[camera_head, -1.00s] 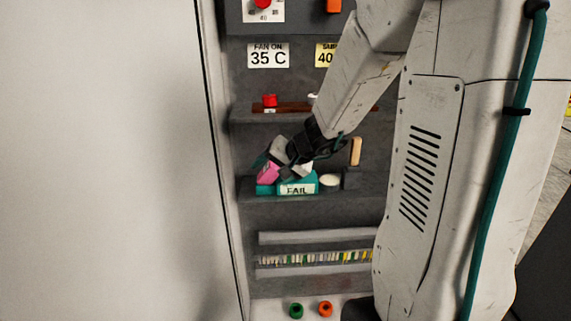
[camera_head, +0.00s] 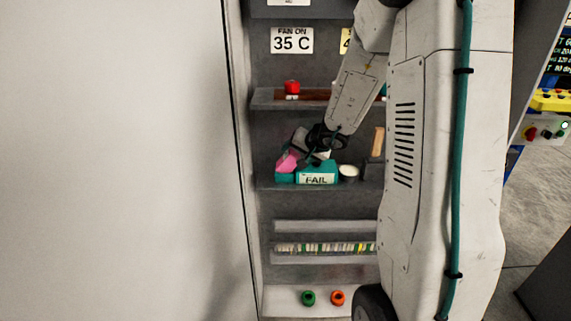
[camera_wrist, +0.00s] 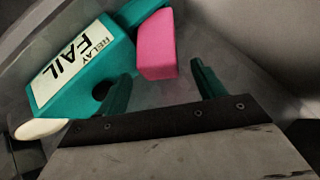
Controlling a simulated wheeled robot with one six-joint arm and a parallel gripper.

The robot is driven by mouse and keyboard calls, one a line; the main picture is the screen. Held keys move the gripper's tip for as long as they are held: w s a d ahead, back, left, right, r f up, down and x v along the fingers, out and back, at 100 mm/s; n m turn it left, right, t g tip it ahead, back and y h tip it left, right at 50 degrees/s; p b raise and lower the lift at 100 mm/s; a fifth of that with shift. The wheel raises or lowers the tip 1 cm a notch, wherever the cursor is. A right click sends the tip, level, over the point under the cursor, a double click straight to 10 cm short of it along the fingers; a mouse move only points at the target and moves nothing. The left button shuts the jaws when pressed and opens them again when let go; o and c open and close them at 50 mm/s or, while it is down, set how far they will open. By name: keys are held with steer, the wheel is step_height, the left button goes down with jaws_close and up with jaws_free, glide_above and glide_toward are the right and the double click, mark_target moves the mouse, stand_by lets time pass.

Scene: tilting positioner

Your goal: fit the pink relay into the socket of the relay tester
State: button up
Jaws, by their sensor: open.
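The pink relay (camera_head: 287,162) is at the left end of a teal box (camera_head: 316,179) marked FAIL, on a grey cabinet shelf. In the wrist view the relay (camera_wrist: 156,45) is a tilted pink block against a teal part. The teal box (camera_wrist: 117,52) there reads RELAY FAIL and has a dark round hole. My gripper (camera_wrist: 161,70) is open, its teal fingers either side of the relay's near end; I see no grip. In the head view my gripper (camera_head: 292,156) is beside the relay, partly hidden. I cannot make out the tester's socket.
A wooden-handled item (camera_head: 377,141) is farther right. A red knob (camera_head: 291,87) is on the shelf above. The cabinet's side wall (camera_head: 238,130) is close on the left.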

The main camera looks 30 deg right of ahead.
steer(key=shift+w+f, duration=0.1)
steer(key=shift+w, duration=0.05)
jaws_close()
